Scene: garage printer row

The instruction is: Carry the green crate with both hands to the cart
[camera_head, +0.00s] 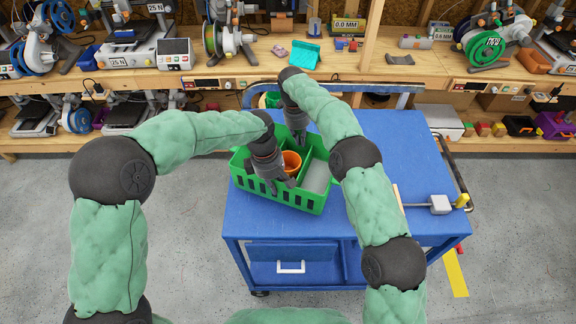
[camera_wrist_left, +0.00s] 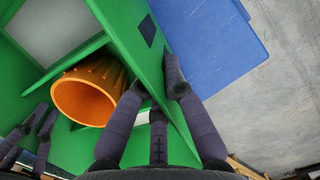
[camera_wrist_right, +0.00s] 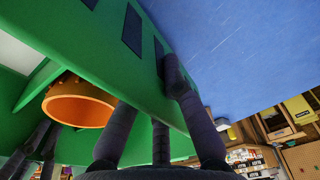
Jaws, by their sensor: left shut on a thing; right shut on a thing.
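The green crate (camera_head: 308,199) is over the left part of the blue cart's top (camera_head: 395,135); I cannot tell whether it rests on it or hangs just above. It looks about level. An orange cup (camera_head: 292,160) and a pale grey flat item (camera_head: 317,177) are inside it. My left gripper (camera_head: 275,183) is shut on the near wall; in the left wrist view its fingers (camera_wrist_left: 155,82) straddle the green wall. My right gripper (camera_head: 298,128) is shut on the far wall, partly hidden by my forearm; its fingers straddle it in the right wrist view (camera_wrist_right: 149,88).
A grey and yellow tool (camera_head: 440,204) lies at the cart's right front, partly behind my right arm. The cart's right top is mostly clear. A wooden bench (camera_head: 350,85) with printers and spools stands behind. Grey floor is open on both sides.

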